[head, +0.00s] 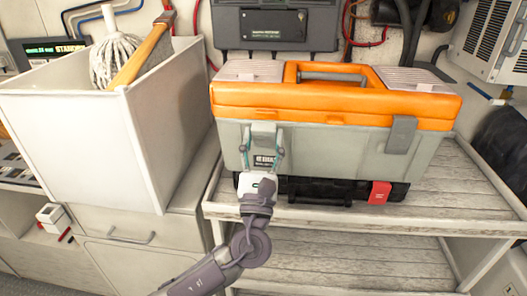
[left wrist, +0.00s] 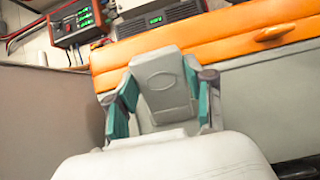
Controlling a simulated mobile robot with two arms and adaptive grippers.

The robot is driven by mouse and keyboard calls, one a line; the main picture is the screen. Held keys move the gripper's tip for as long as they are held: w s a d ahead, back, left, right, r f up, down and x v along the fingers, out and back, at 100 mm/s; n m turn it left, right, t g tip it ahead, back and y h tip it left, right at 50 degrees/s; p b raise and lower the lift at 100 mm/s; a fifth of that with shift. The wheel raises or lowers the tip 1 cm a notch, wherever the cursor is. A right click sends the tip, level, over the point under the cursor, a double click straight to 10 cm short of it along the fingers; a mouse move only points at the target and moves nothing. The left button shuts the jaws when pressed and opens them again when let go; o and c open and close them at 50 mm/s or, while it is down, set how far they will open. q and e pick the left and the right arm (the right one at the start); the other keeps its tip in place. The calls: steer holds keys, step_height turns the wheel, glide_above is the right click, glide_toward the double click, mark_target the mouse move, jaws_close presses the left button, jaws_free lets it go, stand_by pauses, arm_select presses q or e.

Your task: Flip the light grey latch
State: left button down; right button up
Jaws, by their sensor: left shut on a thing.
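The light grey latch (head: 264,134) is on the front left of a grey toolbox (head: 345,146) with an orange lid (head: 335,104). It also shows large in the left wrist view (left wrist: 161,85), upright against the orange lid's edge. My left gripper (head: 263,150) is at the toolbox front, with its teal-padded fingers on either side of the latch, shut on it. The fingers flank the latch in the left wrist view (left wrist: 162,103) too. A second, darker grey latch (head: 401,134) is at the front right. The lid looks closed. My right gripper is not in view.
The toolbox stands on a weathered wooden shelf (head: 440,205) with a white rim. A white bin (head: 95,130) with a mop (head: 115,60) and a wooden-handled tool stands close on the left. A black case with a red clasp (head: 379,192) is below the toolbox front.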

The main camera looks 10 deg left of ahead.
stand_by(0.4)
arm_select(q)
steer(key=shift+c, duration=2)
jaws_free()
steer(key=shift+s+f, duration=0.1)
steer(key=v, duration=1.1)
steer(key=shift+s+f, duration=0.25)
steer(key=shift+s, duration=0.1)
